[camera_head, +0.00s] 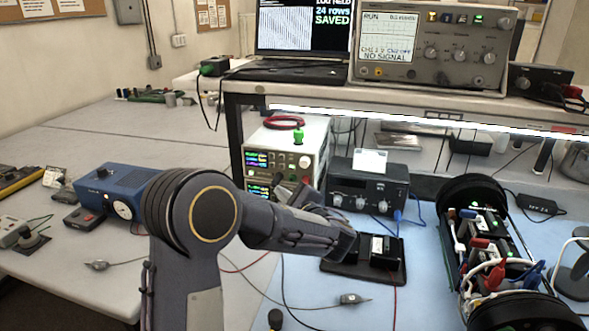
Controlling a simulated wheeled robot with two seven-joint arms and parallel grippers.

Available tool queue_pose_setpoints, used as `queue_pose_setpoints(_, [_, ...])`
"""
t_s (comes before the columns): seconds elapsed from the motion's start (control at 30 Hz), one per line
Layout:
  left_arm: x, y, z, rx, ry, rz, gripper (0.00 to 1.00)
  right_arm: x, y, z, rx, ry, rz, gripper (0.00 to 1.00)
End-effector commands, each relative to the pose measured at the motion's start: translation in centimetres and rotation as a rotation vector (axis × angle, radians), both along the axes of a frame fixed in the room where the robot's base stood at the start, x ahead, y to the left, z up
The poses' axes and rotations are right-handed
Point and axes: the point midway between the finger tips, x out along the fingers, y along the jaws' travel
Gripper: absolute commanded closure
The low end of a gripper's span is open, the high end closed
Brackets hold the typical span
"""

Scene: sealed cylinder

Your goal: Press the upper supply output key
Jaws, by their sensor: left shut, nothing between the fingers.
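Two stacked cream power supplies (313,140) stand under the shelf, left of centre. The upper supply has a lit coloured display (256,159) and small controls to its right; I cannot make out which one is the output key. The lower supply's display (257,188) is also lit, and its right part is hidden by my arm. My right gripper is not in view.
A red cable coil (284,122) lies on the supplies. A black knobbed box (367,186) stands to their right, and a blue box with a dial (112,190) to the left. A black-ended rack (475,191) with clips stands at right. The shelf edge (420,118) overhangs the bench.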

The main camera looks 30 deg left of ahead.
Motion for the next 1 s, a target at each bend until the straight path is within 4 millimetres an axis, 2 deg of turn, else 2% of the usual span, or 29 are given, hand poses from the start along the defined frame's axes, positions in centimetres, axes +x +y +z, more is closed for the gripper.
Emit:
queue_pose_setpoints(0.27, [1.1,0.3,0.1,-0.001,0.002,0.000,1.00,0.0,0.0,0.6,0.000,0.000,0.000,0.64])
queue_pose_setpoints(0.63, [6.0,1.5,0.2,-0.002,0.001,0.002,1.00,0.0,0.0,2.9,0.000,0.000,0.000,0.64])
queue_pose_setpoints(0.8, [7.7,1.9,-0.1,-0.002,0.000,0.001,1.00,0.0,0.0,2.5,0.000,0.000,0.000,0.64])
queue_pose_setpoints(1.0, [8.5,2.1,-0.1,-0.002,0.001,0.001,1.00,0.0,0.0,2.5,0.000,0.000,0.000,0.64])
